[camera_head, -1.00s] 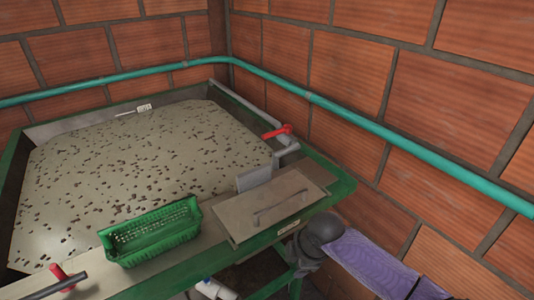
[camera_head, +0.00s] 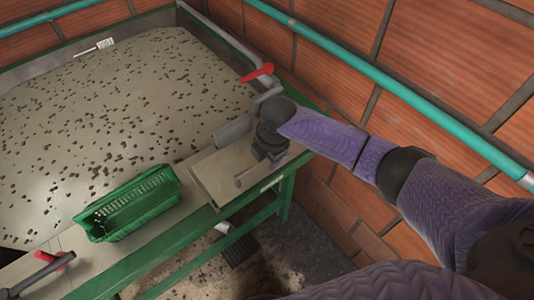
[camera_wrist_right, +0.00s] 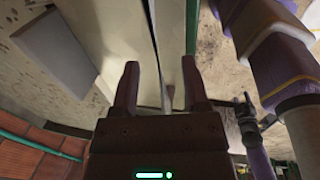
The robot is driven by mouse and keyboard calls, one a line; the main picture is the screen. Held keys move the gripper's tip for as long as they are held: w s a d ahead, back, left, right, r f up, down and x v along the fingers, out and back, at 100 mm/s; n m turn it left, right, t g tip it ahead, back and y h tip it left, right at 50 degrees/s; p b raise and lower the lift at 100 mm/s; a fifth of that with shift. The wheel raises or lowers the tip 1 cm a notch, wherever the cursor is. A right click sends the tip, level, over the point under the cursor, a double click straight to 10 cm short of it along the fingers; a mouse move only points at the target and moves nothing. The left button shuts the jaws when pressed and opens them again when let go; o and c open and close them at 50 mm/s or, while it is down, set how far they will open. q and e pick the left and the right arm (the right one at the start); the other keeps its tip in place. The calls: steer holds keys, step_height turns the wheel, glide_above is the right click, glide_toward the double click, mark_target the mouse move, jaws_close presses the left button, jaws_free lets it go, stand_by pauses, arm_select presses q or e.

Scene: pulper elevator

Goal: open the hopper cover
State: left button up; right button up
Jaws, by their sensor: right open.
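The hopper cover (camera_head: 212,178) is a flat beige plate at the corner of the green-framed hopper; it lies flat and closed. Its grey bar handle (camera_head: 246,175) shows in part, the rest hidden behind my right wrist. My right gripper (camera_head: 264,156) is over the cover's right part, at the handle, its fingers mostly hidden in the head view. In the right wrist view it is open (camera_wrist_right: 160,85), its two fingers apart, with a thin grey bar, apparently the handle, between them. A small dark gripper shape, apparently my left gripper (camera_wrist_right: 245,112), shows at right in that view.
A green basket (camera_head: 130,203) stands left of the cover. The hopper (camera_head: 110,115) holds liquid with dark beans. A red-handled valve (camera_head: 257,73) is behind the cover. A dark and red lever (camera_head: 45,268) is at lower left. Brick walls (camera_head: 440,80) with a teal pipe stand close behind.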

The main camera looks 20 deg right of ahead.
steer(key=shift+a, duration=0.15)
steer(key=shift+c, duration=0.2)
jaws_close()
steer(key=shift+w+r, duration=0.1)
stand_by(0.9)
